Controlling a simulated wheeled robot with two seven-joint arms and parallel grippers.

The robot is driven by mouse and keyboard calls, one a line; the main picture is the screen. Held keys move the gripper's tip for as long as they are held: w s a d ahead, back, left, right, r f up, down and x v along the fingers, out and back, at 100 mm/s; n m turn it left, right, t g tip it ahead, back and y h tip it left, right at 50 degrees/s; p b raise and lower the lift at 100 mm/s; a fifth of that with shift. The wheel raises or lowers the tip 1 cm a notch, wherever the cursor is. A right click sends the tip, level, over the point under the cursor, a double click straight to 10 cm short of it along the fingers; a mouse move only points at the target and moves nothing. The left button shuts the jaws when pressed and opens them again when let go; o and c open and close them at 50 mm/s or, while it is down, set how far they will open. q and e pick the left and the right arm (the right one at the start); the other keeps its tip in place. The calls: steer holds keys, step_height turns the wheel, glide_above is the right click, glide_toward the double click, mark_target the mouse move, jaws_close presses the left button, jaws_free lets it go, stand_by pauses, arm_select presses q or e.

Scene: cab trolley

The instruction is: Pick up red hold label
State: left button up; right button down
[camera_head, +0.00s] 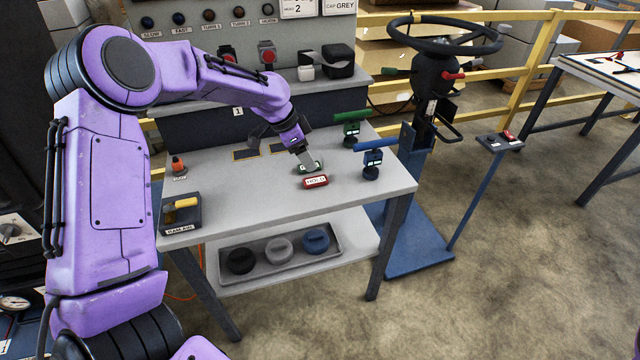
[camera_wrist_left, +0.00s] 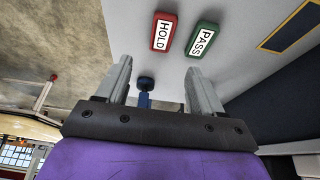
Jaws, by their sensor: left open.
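The fingers are short of both labels, and I see no contact with the red one. My right gripper is in neither view.
Green-topped (camera_head: 351,128) and blue-topped (camera_head: 373,158) stands are on the table's right side. A dark box with a yellow item (camera_head: 180,213) and an orange-topped item (camera_head: 178,166) are on the left. A control panel (camera_head: 240,45) rises behind.

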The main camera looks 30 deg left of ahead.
mark_target(318, 179)
arm_select(q)
steer(key=x, duration=0.3)
steer(key=shift+w+f, duration=0.1)
steer(key=shift+w, duration=0.05)
steer(key=p+x, duration=0.1)
steer(key=x, duration=0.4)
steer(key=shift+f, duration=0.4)
steer(key=c, duration=1.1)
